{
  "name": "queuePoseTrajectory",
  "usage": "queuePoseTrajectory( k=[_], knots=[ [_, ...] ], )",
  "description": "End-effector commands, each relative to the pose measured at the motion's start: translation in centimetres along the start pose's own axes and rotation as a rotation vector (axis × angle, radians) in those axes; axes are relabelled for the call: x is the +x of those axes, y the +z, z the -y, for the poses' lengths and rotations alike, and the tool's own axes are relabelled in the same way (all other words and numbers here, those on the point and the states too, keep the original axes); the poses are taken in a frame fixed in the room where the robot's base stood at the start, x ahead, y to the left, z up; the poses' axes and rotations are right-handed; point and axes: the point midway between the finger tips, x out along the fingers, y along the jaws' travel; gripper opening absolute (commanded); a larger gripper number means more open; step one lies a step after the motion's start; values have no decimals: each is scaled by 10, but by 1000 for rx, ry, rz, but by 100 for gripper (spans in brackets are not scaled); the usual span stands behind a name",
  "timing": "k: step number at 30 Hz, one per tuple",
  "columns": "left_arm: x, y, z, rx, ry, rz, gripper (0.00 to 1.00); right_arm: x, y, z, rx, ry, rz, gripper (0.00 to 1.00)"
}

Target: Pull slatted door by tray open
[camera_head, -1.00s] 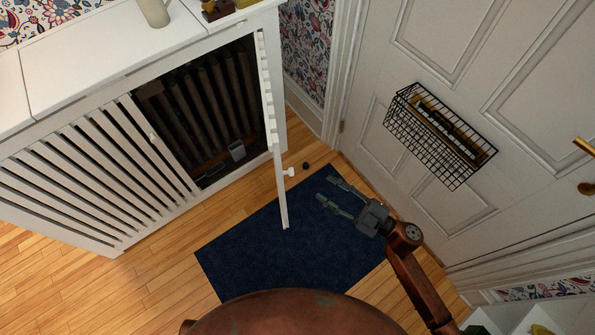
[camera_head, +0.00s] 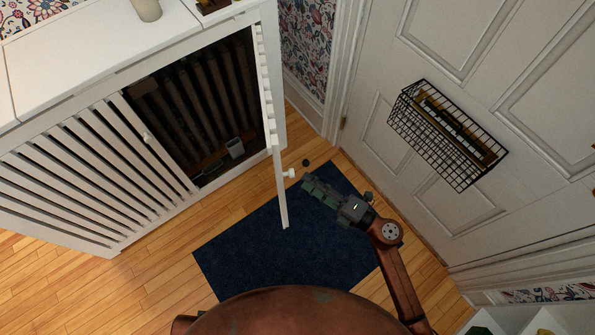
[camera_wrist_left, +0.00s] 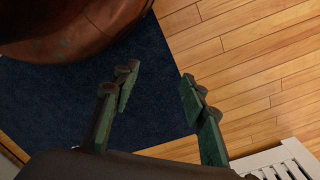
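The slatted door (camera_head: 268,105) of the white radiator cover stands swung out from the cover, seen nearly edge-on. Its white knob (camera_head: 290,173) faces right. My right gripper (camera_head: 307,184) is just right of and below the knob, a small gap apart, its fingers pointing toward the door. Its fingers overlap in this view, so their opening is unclear. My left gripper (camera_wrist_left: 155,88) is open and empty in the left wrist view, above the blue mat and wood floor. Part of a tray (camera_head: 214,5) shows on the cover's top, cut off by the frame edge.
A closed slatted door (camera_head: 90,185) is left of the dark opening. A small grey box (camera_head: 235,148) sits inside. A blue mat (camera_head: 245,255) lies on the floor. A wire basket (camera_head: 440,135) hangs on the white panelled door. A small dark round thing (camera_head: 306,162) is beyond the knob.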

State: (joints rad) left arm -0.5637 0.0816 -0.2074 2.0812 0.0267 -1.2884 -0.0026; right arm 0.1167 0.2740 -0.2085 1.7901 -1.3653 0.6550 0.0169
Motion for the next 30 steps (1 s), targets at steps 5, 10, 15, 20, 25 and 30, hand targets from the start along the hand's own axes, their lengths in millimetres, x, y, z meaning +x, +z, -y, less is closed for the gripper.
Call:
queuePoseTrajectory(
  k=[5, 10, 15, 20, 25, 30],
  knots=[
    [-20, -3, -4, -1, 6, 1, 40, 31, 0, 2, 2, 1, -4, 38],
    [-36, -4, -6, -2, 11, 0, 40, 48, -1, 2, 2, 0, -3, 38],
    [-41, -4, -7, -2, 12, 1, 40, 53, 0, 1, 1, 0, -2, 38],
    [-42, -4, -7, -3, 9, 1, 40, 52, 0, 0, 1, 0, 0, 38],
    [-43, -6, -10, -2, 7, 2, 40, 52, 0, 0, 1, 0, 0, 28],
    [-43, -7, -10, -2, 7, 2, 40, 52, 0, 0, 2, 0, 0, 17]
  ],
)
